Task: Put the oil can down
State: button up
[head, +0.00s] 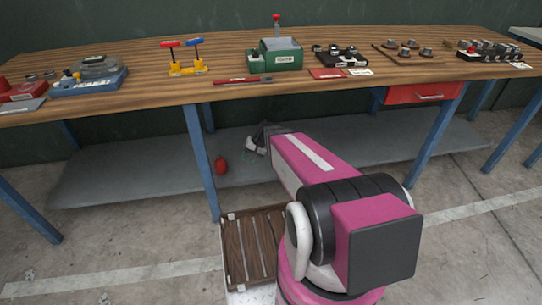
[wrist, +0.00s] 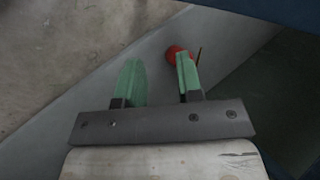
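A small red can (head: 220,165), which looks like the oil can, stands on the grey lower shelf under the workbench. It also shows in the wrist view (wrist: 174,52), beyond the fingertips and partly hidden behind the right finger, with a thin dark spout at its right. My gripper (wrist: 158,76) is open, its two green fingers apart with nothing held between them. In the head view my gripper (head: 252,147) is small, under the bench just right of the can; its fingers are hard to make out.
The grey lower shelf (head: 120,180) is otherwise mostly bare. A blue bench leg (head: 201,160) stands just left of the can. The wooden bench top (head: 140,85) above carries several tools and fixtures. A red drawer (head: 425,93) hangs at right.

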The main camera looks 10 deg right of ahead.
jog(key=s+d+r+n+h, duration=0.2)
jog(key=s+d+r+h, duration=0.4)
jog(key=s, duration=0.5)
notch_tip(320, 180, up, 3)
jog(key=d, duration=0.2)
jog(key=shift+d+r, duration=0.2)
jog(key=shift+d, duration=0.15)
